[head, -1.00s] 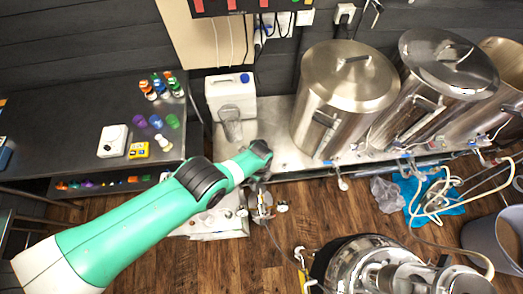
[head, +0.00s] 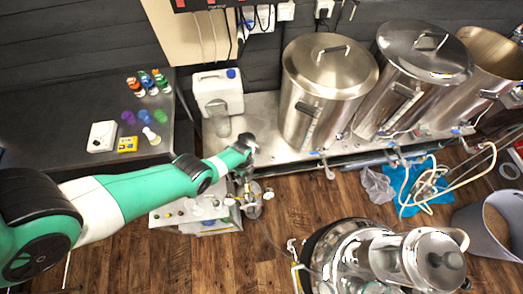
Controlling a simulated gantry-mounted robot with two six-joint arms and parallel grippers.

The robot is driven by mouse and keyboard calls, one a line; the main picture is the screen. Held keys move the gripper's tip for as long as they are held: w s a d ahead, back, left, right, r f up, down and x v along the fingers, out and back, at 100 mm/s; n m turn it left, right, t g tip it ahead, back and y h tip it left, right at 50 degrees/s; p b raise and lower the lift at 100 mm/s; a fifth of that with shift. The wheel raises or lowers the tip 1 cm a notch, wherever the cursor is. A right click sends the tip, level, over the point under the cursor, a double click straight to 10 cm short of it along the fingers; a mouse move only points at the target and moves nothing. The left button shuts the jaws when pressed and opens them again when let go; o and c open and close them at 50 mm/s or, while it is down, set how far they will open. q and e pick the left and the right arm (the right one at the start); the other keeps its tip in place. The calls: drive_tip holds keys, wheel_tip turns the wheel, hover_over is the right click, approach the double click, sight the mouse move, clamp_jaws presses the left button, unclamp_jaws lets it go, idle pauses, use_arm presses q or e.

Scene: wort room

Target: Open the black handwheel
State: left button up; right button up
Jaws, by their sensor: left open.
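My left arm comes in from the left, and its gripper (head: 243,172) points down at the pump-like metal fitting (head: 250,203) on the floor, beside the white-topped unit (head: 195,212). The fingers are small and partly hidden under my dark wrist; the gripper is open, and I cannot tell whether it touches anything. I cannot make out a black handwheel clearly; it may be hidden beneath my wrist or too small to tell. My right gripper is not in view.
Steel kettles (head: 325,85) stand on the metal bench (head: 265,125) at the back. A white jug (head: 218,92) and a clear cup (head: 219,125) are near the wrist. A large steel vessel (head: 345,245) stands at front right.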

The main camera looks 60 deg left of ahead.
sight(246, 177)
use_arm(q)
wheel_tip(246, 177, down, 2)
drive_tip(key=shift+w+d+f+b, duration=0.1)
drive_tip(key=shift+b, duration=0.9)
drive_tip(key=shift+f+b, duration=0.4)
drive_tip(key=shift+b, duration=0.1)
drive_tip(key=shift+a, duration=0.2)
drive_tip(key=c, duration=1.3)
